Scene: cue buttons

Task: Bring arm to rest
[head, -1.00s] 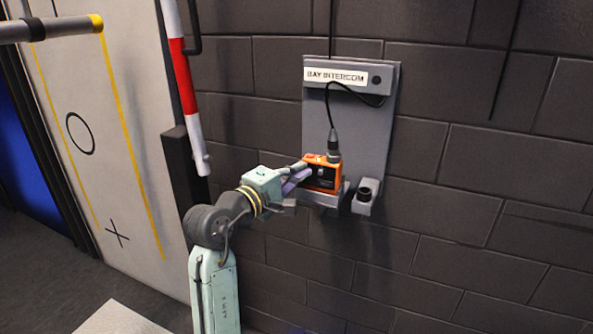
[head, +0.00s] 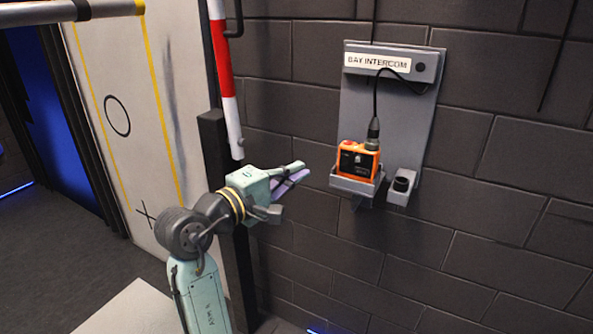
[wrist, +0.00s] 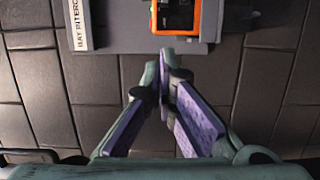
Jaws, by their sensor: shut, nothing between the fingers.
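My gripper (head: 300,172) is shut and empty, to the left of the orange intercom box and apart from it. In the wrist view its fingertips (wrist: 167,58) meet just below the panel's edge. The orange box (head: 359,165) sits upright in a grey cradle on the wall panel, with a black cable plugged into its top. Part of it also shows in the wrist view (wrist: 196,18). My arm rises from the bottom of the head view, bent at the wrist.
The grey panel (head: 395,110) labelled BAY INTERCOM hangs on a dark block wall (head: 520,210). A red and white pole (head: 223,80) hangs close behind my wrist. A grey bar (head: 70,13) crosses the top left.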

